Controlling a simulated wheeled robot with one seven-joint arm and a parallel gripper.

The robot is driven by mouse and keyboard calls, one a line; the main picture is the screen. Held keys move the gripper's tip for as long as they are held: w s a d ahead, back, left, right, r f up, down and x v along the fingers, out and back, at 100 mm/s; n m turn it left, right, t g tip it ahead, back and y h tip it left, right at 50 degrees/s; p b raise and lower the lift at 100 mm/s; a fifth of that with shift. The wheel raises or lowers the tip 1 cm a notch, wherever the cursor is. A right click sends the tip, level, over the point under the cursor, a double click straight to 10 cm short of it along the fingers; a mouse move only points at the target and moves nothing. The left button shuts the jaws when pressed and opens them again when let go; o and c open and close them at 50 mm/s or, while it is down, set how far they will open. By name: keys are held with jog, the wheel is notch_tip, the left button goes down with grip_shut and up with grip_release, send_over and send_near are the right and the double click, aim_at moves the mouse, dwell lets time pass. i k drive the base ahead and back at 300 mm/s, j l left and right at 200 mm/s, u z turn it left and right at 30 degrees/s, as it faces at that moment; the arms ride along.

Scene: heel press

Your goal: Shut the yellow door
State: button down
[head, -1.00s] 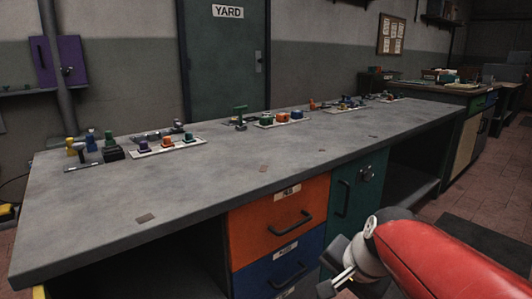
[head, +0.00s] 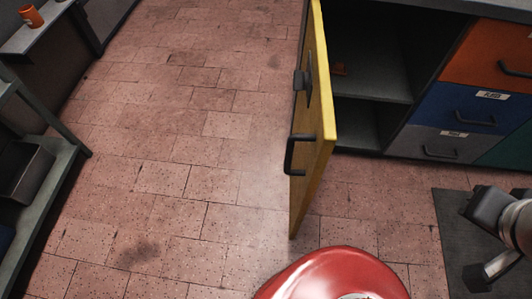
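The yellow door (head: 322,115) stands wide open in the head view, swung out from the bench cabinet and seen nearly edge-on. Its black handle (head: 291,154) is on the left-facing side, with a dark latch (head: 301,84) above it. The open compartment (head: 370,65) to its right shows a shelf. My gripper (head: 485,275) is at the lower right edge, partly cut off, to the right of the door and apart from it. Its fingers appear spread, with nothing seen between them.
Orange (head: 492,52), blue (head: 456,108) and grey (head: 437,145) drawers are shut right of the compartment. A dark mat (head: 455,228) lies below them. A shelf unit (head: 48,150) stands at the left. The tiled floor (head: 190,150) left of the door is clear.

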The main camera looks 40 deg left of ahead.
aim_at(293, 143)
jog(key=k+j+u, duration=0.15)
jog(key=j, duration=0.2)
jog(key=j+u, duration=0.15)
jog(key=j, duration=0.15)
jog(key=k+j+u, duration=0.15)
jog(key=j, duration=0.25)
jog(key=i+j+u, duration=0.1)
jog(key=j, duration=0.1)
